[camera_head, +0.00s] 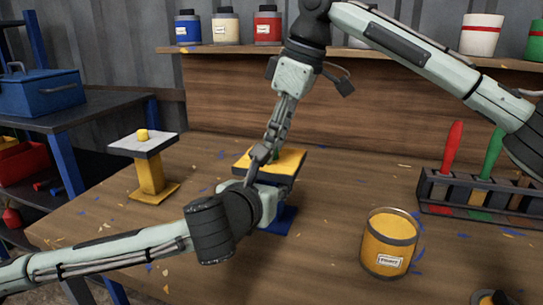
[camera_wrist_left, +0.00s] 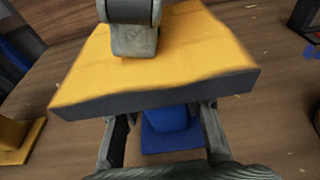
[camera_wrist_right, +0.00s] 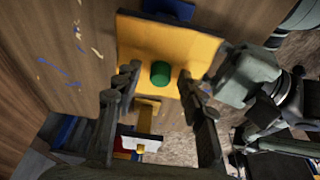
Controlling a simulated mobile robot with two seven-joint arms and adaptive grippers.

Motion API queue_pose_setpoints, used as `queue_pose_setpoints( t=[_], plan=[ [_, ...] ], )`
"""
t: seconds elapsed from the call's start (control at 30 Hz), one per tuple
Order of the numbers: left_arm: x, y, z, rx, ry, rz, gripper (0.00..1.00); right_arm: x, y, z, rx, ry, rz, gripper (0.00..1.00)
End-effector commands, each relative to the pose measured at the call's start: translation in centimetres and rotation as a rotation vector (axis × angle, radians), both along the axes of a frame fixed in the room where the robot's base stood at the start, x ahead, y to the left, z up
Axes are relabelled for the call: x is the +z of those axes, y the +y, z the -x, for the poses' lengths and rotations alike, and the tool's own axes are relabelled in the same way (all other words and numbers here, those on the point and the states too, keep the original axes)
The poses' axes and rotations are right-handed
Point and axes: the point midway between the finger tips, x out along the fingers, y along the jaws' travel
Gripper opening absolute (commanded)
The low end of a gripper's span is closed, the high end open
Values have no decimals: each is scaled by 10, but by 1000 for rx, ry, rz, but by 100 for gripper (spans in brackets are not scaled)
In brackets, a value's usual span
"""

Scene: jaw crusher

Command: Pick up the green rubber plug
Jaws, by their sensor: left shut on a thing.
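The green rubber plug (camera_wrist_right: 160,72) sits on the yellow top of a stand (camera_wrist_right: 170,38), between the spread fingers of my right gripper (camera_wrist_right: 160,80) in the right wrist view. In the head view only a bit of the plug (camera_head: 275,154) shows behind that gripper (camera_head: 264,150). My right gripper is open and reaches down over the yellow top. My left gripper (camera_wrist_left: 160,112) is shut on the blue-based stand (camera_wrist_left: 160,70), its fingers either side of the blue post under the top. Its fingertips are partly hidden there.
A second stand (camera_head: 150,185) with a yellow plug (camera_head: 143,135) is at the left. A yellow can (camera_head: 388,243) and a rack (camera_head: 470,195) of colored-handled tools stand at the right. Bottles line the shelf (camera_head: 340,51) behind. Scraps litter the table.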

Motion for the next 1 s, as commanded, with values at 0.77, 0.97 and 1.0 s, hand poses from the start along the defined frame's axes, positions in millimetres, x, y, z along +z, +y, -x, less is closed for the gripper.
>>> queue_pose_setpoints(
  t=[0.77,0.97,1.0],
  plan=[
    [0,0,0,0,-1,0,0,36,1,0,1,-3,-2,7],
    [0,0,0,0,-1,0,0,76,2,0,2,-2,-2,7],
    [0,0,0,0,-1,0,0,82,1,0,2,-2,0,7]
  ],
)
